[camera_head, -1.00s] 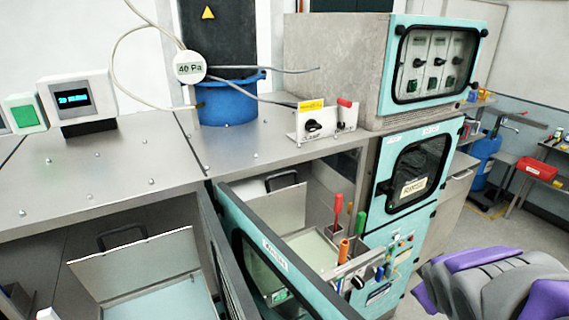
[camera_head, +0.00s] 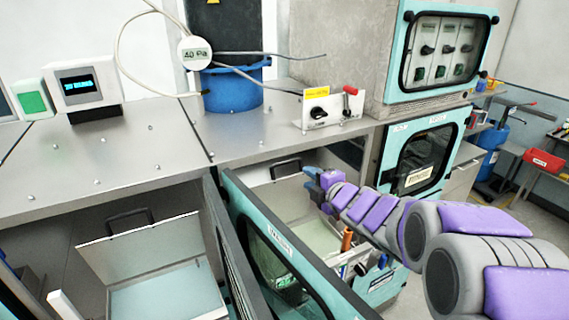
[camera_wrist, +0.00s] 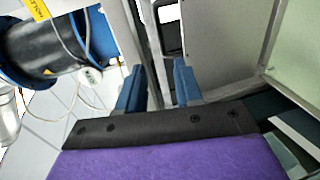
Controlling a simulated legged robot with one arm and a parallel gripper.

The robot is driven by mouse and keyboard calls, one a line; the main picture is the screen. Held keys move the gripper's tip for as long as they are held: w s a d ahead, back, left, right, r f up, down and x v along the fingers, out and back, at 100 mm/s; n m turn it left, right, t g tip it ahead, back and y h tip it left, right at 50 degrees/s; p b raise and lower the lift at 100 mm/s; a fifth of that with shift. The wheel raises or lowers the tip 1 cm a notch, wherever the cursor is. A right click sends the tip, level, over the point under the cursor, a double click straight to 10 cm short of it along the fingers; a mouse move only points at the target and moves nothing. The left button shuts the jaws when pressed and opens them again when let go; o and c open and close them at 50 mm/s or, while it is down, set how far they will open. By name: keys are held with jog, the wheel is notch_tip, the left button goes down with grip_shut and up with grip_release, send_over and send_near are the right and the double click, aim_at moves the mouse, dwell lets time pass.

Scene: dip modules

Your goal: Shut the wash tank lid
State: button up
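Two bays stand open, each with a raised, tilted grey lid; I cannot read which one is the wash tank. The right lid (camera_head: 268,198) has a black handle (camera_head: 286,168) near its top edge. The left lid (camera_head: 135,252) also has a dark handle (camera_head: 130,222) behind its top edge. My gripper (camera_head: 311,181) is at the right bay, just right of the right lid. In the wrist view its blue fingers (camera_wrist: 158,88) are apart with nothing held between them. A grey panel (camera_wrist: 208,45), seemingly the right lid, is just beyond them. Contact cannot be told.
Teal-framed doors (camera_head: 275,255) stand open in front of the bays. Tools, including an orange-handled one (camera_head: 347,240), sit in a rack below my arm. A switch box (camera_head: 332,108), a blue drum (camera_head: 231,88) and a display unit (camera_head: 80,87) stand on the steel top.

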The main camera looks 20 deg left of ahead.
aim_at(285, 164)
jog(key=p+x, duration=0.3)
jog(key=x, duration=1.2)
jog(key=shift+w+a+f+p, duration=0.15)
jog(key=shift+w+a+p, duration=0.05)
jog(key=shift+w+p, duration=0.15)
jog(key=shift+c, duration=0.3)
jog(key=shift+s, duration=0.1)
grip_shut()
